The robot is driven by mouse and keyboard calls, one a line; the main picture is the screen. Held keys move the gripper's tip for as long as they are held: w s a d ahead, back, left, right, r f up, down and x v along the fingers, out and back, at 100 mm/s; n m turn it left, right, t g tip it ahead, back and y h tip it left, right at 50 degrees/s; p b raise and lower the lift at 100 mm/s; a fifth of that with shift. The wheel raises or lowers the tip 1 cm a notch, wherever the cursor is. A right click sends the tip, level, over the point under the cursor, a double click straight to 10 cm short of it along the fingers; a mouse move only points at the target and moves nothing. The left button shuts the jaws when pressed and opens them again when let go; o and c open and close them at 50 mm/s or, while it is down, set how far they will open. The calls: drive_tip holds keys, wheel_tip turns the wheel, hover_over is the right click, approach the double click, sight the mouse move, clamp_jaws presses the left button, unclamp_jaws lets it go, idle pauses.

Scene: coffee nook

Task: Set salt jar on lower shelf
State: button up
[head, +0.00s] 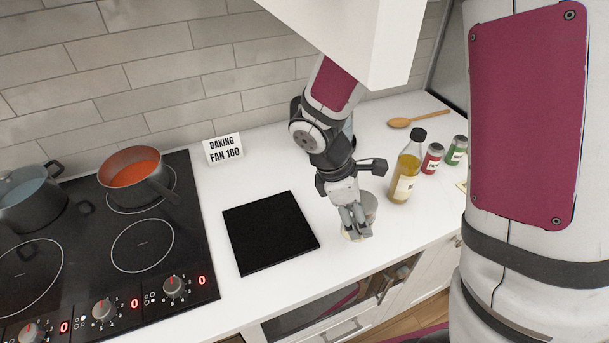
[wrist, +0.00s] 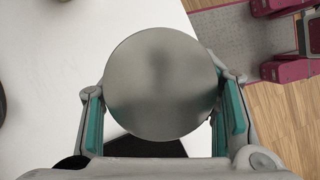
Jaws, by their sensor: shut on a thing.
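The jar in my gripper shows its round grey metal lid (wrist: 162,84) from above in the wrist view. I cannot read a label, so I cannot confirm that it is the salt jar. My gripper (head: 356,230) is shut on this jar, with one teal-padded finger on each side of it. In the head view the jar (head: 371,205) is mostly hidden behind the fingers, low over the white counter right of the black board. I cannot tell whether it touches the counter. No lower shelf can be made out clearly.
An oil bottle (head: 405,170), a red-labelled jar (head: 432,159) and a green jar (head: 456,150) stand right of my gripper. A wooden spoon (head: 400,122) lies behind. The black board (head: 270,233), a sign (head: 223,149) and the hob (head: 150,275) are left. A white cabinet-like block (head: 375,45) hangs above.

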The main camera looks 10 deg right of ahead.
drive_tip(key=w+n, duration=0.1)
drive_tip(key=w, duration=0.3)
drive_tip(key=w+f+n, duration=0.1)
drive_tip(key=w, duration=0.3)
drive_tip(key=w+n+t+p, duration=0.1)
drive_tip(key=w, duration=0.3)
drive_tip(key=shift+a+f, duration=0.1)
drive_tip(key=shift+f, duration=0.25)
drive_tip(key=shift+w+f+p, duration=0.1)
drive_tip(key=shift+f+p, duration=0.25)
drive_tip(key=shift+f, duration=1.4)
drive_tip(key=o, duration=1.5)
drive_tip(key=shift+f, duration=0.15)
drive_tip(key=shift+c, duration=0.2)
